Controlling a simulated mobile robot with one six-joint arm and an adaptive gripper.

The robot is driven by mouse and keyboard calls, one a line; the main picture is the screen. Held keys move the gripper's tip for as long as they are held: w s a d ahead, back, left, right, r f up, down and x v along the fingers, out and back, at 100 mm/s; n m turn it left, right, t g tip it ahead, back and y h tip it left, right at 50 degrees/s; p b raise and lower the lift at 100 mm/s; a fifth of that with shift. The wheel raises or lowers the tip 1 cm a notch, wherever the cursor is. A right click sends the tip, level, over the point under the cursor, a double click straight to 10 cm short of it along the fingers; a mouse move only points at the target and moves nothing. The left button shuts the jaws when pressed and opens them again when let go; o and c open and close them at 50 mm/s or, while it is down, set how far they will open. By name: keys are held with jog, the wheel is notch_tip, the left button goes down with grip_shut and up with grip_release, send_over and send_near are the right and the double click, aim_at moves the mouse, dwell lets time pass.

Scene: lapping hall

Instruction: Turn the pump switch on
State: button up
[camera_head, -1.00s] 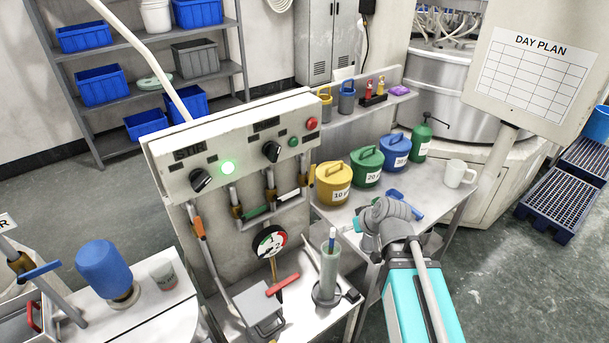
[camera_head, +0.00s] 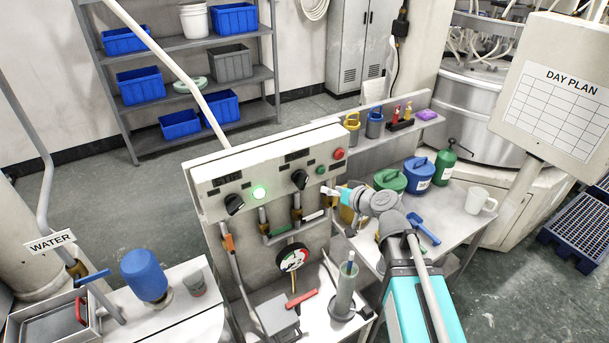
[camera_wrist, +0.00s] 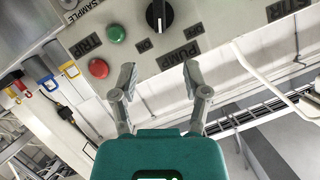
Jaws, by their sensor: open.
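The pump switch (camera_head: 300,179) is a black rotary knob on the pale control panel (camera_head: 270,165), left of a small green button and a red button. In the wrist view the knob (camera_wrist: 158,15) is at the top centre, near the word PUMP; its white mark points down the picture. My gripper (camera_head: 333,191) is in front of the panel, right of and slightly below the knob. In the wrist view my gripper (camera_wrist: 160,75) has its two fingers apart with nothing between them, short of the knob and not touching it.
In the wrist view the green (camera_wrist: 116,33) and red (camera_wrist: 98,68) buttons sit close to the fingers. Pipes and a gauge (camera_head: 293,257) are below.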

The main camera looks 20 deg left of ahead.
aim_at(306, 181)
jog(key=shift+f, duration=0.1)
dwell(0.3)
jog(key=b+x, duration=0.5)
jog(key=x, duration=0.8)
jog(key=shift+w+a, duration=0.2)
jog(key=shift+a, duration=0.15)
